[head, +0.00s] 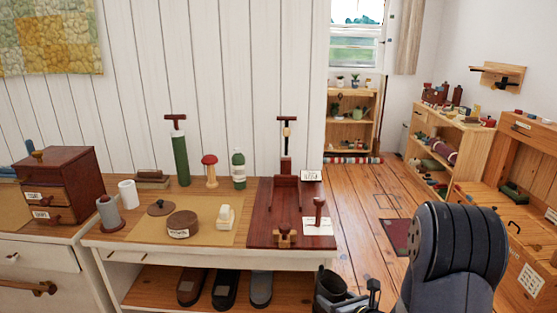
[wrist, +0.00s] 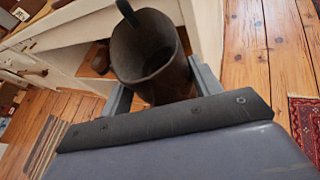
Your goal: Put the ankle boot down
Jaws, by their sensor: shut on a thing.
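The ankle boot (wrist: 148,48) is a dark brown, open-topped shaft with a pull loop, seen in the wrist view between the two fingers of my gripper (wrist: 160,88). My gripper is shut on it, with one finger on each side of the shaft. In the head view the dark boot (head: 330,284) shows at the bottom edge, just right of the bench's front corner, with my gripper (head: 352,295) beside it. The boot's foot and sole are hidden. I cannot tell whether it touches the bench.
The bench (head: 115,246) has a crowded top with a green bottle (head: 239,169), a dark red stand (head: 256,225) and several small items. Its lower shelf (head: 150,287) holds a brown shoe (head: 191,286), a black shoe (head: 225,289) and a grey shoe (head: 260,288). Wooden floor (head: 355,189) lies open behind.

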